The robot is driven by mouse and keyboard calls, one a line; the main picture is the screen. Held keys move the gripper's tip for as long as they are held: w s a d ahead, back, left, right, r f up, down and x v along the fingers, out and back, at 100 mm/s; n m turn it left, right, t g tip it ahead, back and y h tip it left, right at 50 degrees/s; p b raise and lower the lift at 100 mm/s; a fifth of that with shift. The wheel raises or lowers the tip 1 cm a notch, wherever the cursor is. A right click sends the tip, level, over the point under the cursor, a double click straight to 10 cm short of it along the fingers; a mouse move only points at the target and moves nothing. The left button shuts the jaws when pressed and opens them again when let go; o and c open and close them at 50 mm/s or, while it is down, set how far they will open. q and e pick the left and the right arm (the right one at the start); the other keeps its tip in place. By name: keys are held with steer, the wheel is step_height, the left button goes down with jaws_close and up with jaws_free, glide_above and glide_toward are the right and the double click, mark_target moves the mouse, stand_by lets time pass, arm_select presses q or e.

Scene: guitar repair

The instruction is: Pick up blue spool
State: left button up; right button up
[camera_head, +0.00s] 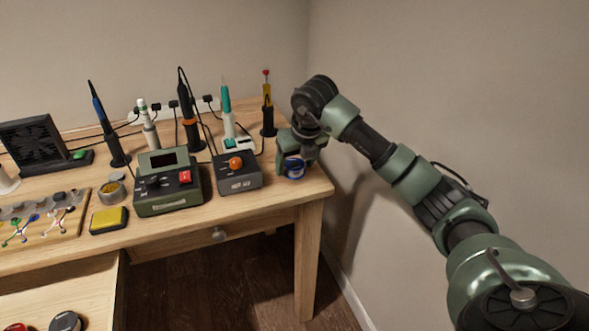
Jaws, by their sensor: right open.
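The blue spool (294,169) stands near the right end of the wooden workbench, just right of a dark grey box with an orange knob. My right gripper (296,155) comes down over the spool from above, its open jaws around or just above it. The gripper hides the upper part of the spool, and I cannot tell whether the fingers touch it. My left gripper is not in view.
The dark grey box (238,172) sits close on the left of the spool, with a green station (168,184) beyond. Several upright tools stand behind, including a teal iron (226,112). The workbench (318,182) ends just right of the spool. An open drawer (92,285) is lower left.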

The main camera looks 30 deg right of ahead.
steer(key=c, duration=1.4)
steer(key=shift+o, duration=0.2)
steer(key=shift+r, duration=0.15)
